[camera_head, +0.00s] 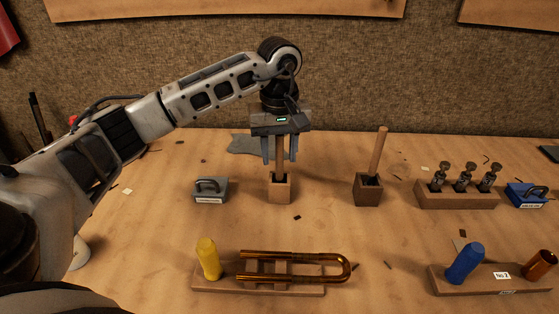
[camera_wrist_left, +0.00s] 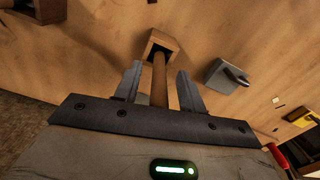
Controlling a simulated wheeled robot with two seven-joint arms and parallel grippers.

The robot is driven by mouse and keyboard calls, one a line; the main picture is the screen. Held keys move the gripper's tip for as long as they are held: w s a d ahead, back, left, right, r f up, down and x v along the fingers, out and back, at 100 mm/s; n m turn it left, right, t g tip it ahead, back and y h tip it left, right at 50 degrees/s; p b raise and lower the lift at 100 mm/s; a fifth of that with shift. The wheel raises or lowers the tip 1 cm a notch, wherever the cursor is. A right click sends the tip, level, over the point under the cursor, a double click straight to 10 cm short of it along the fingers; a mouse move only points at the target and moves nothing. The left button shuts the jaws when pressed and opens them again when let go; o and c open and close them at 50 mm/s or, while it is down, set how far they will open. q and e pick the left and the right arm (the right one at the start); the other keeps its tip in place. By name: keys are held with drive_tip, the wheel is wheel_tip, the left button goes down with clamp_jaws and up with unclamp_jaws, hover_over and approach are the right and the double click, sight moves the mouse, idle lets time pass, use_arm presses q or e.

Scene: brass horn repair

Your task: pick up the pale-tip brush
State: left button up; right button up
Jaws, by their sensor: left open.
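A brush with a wooden handle (camera_head: 279,150) stands upright in a light wooden block (camera_head: 280,192). My left gripper (camera_head: 280,160) is over it, pointing down, its open fingers on either side of the handle. In the left wrist view the handle (camera_wrist_left: 159,82) runs between the two fingers (camera_wrist_left: 157,76) towards the light block (camera_wrist_left: 162,40), with gaps beside it. A second wooden-handled brush (camera_head: 378,152) leans slightly in a darker block (camera_head: 367,192) to the right. Both brush tips are hidden in the blocks, so I cannot tell which is pale. My right gripper is not in view.
A grey handled block (camera_head: 210,190) sits left of the light block. A rack of valves (camera_head: 457,197) and a blue handled block (camera_head: 526,195) are at right. In front are a brass slide (camera_head: 330,255) on a stand, a yellow peg (camera_head: 207,258) and a blue peg (camera_head: 465,263).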

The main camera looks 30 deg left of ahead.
use_arm(q)
drive_tip(key=shift+f, duration=0.5)
clamp_jaws()
